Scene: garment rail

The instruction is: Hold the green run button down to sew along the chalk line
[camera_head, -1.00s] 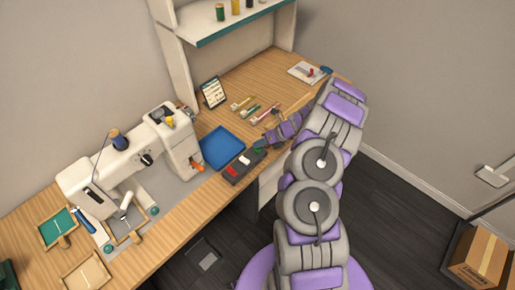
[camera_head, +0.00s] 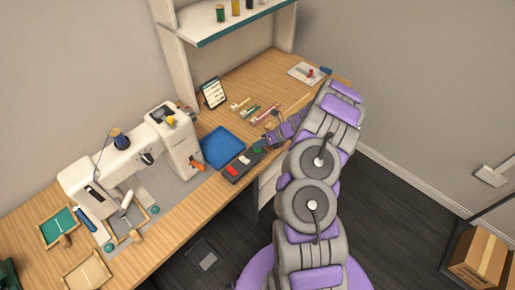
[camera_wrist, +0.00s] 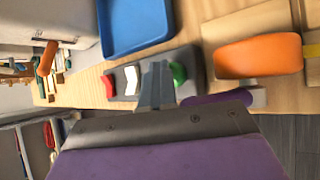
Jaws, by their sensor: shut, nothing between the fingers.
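The grey control box (camera_head: 240,167) sits at the table's front edge, right of the white sewing machine (camera_head: 115,165). It carries a red, a white and a green button. The green button (camera_wrist: 179,74) is at the right end of the box in the wrist view. My gripper (camera_wrist: 157,70) is shut and empty, its fingertips over the box just left of the green button. I cannot tell whether they touch it. In the head view my gripper (camera_head: 266,144) partly covers that end. A small framed cloth (camera_head: 125,228) lies below the machine's head; its chalk line is not clear.
A blue tray (camera_head: 221,147) lies behind the control box. A tablet (camera_head: 213,92) stands farther back, with several thin tools near it. Other framed pieces, one teal (camera_head: 57,227), lie at the left. A shelf stands at the back.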

